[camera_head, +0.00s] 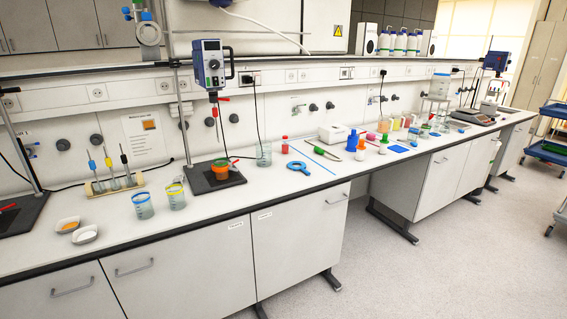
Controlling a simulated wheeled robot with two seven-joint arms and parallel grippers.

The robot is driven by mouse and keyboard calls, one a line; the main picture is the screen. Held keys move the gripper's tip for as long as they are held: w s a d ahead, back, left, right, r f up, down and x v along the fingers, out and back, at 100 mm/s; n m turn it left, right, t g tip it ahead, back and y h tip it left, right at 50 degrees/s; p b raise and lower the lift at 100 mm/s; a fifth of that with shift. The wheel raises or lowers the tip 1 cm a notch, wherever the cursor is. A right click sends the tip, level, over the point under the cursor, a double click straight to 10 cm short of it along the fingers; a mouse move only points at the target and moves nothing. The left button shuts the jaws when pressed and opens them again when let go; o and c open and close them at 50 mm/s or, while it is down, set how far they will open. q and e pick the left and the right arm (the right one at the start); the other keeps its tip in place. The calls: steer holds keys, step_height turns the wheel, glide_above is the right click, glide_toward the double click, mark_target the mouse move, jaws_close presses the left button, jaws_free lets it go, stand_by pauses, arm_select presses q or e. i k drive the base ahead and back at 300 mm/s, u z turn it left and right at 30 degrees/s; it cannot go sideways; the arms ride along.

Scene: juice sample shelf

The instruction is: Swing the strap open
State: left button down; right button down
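I cannot make out a strap anywhere in the head view. No shelf of juice samples can be identified either. Neither of my grippers nor my arms shows in this view. What shows is a long white lab bench (232,208) running from the lower left to the upper right, with small lab items on it.
An overhead stirrer (208,64) hangs above an orange vessel (220,169) on a dark base. Two beakers (144,206) and two small dishes (84,235) stand left. A blue ring-shaped item (298,168) lies mid-bench. Blue carts (550,150) stand far right. The floor (440,270) is clear.

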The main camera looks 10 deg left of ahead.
mark_target(228, 168)
steer(key=u, duration=0.1)
steer(key=i, duration=0.85)
steer(key=u, duration=0.8)
steer(key=i, duration=0.3)
steer(key=u, duration=0.25)
